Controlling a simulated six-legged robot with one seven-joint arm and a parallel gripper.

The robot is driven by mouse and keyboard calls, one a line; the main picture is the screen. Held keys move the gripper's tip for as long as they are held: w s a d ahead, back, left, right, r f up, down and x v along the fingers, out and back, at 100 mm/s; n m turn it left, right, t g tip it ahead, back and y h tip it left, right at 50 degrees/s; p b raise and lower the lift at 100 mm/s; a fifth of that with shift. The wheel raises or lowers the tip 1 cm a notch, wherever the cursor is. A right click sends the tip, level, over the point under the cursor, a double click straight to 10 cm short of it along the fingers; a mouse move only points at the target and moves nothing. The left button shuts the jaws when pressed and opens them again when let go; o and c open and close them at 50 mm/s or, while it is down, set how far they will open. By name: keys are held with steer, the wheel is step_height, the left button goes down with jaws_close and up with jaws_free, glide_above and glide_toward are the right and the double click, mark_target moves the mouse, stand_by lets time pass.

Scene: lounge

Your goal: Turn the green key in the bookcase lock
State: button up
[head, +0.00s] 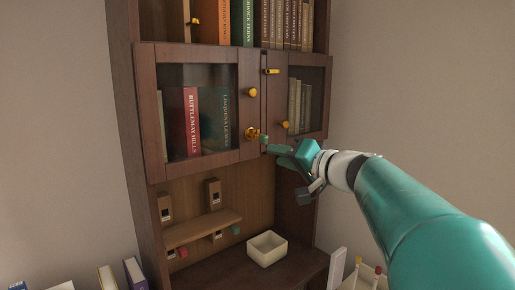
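The dark wooden bookcase (147,120) has two glass-fronted doors. A brass lock (252,134) sits at the lower right corner of the left door. A small green piece (265,139), which looks like the head of the green key, is right beside the lock. My gripper (276,150) reaches in from the right, its tip at or very near this green piece. I cannot tell whether the fingers touch or hold it, as they are small and overlap it. The key's shaft is not clearly visible.
Brass knobs (253,92) and a brass latch (272,71) stick out from the doors. Below, an open niche has a small shelf (203,228), small wooden holders (214,192), a red piece (182,252) and another green piece (235,229). A cream box (267,238) stands on the ledge.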

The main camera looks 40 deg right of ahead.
mark_target(267, 140)
steer(key=shift+m+t+h, duration=0.3)
steer(key=shift+t+h, duration=0.1)
steer(key=shift+w+d+r, duration=0.3)
steer(key=shift+w+d, duration=0.15)
steer(key=shift+w, duration=0.25)
steer(key=shift+w+d+r, duration=0.25)
steer(key=shift+w+d, duration=0.2)
steer(key=shift+w, duration=0.3)
steer(key=shift+w+d+r, duration=0.3)
steer(key=shift+w+d, duration=0.15)
steer(key=shift+w, duration=0.25)
steer(key=n, duration=1)
steer(key=shift+d+f, duration=0.1)
steer(key=shift+d, duration=0.05)
steer(key=shift+w, duration=3)
